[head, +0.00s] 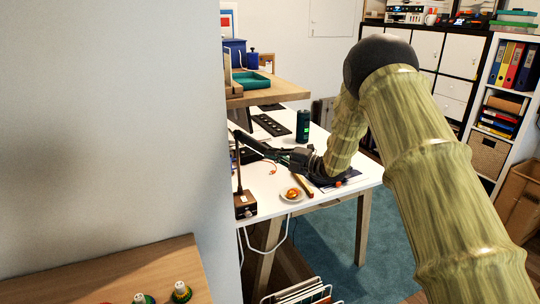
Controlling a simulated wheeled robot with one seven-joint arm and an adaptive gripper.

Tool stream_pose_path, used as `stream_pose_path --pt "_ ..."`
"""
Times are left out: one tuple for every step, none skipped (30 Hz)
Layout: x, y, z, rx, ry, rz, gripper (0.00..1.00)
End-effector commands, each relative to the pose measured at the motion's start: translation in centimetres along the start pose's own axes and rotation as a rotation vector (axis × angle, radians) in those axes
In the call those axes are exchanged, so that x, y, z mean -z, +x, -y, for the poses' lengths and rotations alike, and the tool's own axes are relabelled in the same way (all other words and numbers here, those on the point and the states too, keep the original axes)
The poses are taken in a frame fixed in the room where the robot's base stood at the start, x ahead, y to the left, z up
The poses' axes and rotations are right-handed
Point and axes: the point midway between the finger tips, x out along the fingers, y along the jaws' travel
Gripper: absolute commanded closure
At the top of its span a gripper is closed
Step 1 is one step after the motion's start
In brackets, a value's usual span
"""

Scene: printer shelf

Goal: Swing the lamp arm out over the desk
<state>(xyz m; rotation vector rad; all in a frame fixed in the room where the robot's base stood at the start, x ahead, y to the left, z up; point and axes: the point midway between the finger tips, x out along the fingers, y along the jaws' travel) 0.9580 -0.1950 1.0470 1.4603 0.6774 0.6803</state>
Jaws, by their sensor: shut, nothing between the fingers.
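The lamp has a dark box-like base (246,206) on the left end of the white desk (330,194), beside the pale wall edge. A thin dark upright (238,168) rises from the base. My gripper (282,156) reaches in from the right, low over the desk, pointing left toward the upright. It is shut with nothing held. Dark thin parts run from it up and left toward the upright. I cannot tell which belong to the lamp arm and which to my fingers, or whether they touch. The wall may hide part of the lamp.
A white dish (291,194) with an orange item stands near the desk's front edge. A dark green can (303,126) and a keyboard (271,124) are behind. A wooden shelf (272,92) overhangs the desk's back left. The pale wall (110,120) blocks the left.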

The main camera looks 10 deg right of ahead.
Motion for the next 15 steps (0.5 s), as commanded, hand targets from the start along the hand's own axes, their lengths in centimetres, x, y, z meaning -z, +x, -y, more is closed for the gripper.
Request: stream_pose_path --pt "-0.3 -1.1 0.2 -0.002 0.000 0.004 1.00" --pt "-0.3 -1.8 0.2 -0.003 0.000 0.004 1.00" --pt "-0.5 -2.7 0.2 -0.001 0.000 0.005 1.00" --pt "-0.6 -3.3 0.2 -0.001 -0.001 0.006 1.00" --pt "-0.6 -3.8 0.2 -0.001 0.000 0.006 1.00" --pt "-0.7 -4.6 0.2 -0.002 0.001 0.006 1.00" --pt "-0.8 -5.2 0.2 -0.002 0.001 0.007 1.00" --pt "-0.9 -5.7 0.1 -0.002 0.000 0.008 1.00" --pt "-0.9 -6.3 0.1 -0.002 -0.001 0.008 1.00" --pt "-0.9 -6.8 0.1 -0.002 0.000 0.007 1.00" --pt "-0.9 -7.1 0.1 -0.002 0.000 0.006 1.00" --pt "-0.9 -7.6 0.1 -0.002 0.000 0.006 1.00" --pt "-1.0 -7.9 0.1 -0.002 0.000 0.006 1.00" --pt "-1.0 -8.1 0.1 -0.001 0.000 0.006 1.00" --pt "-1.1 -8.4 0.1 -0.001 0.000 0.006 1.00"
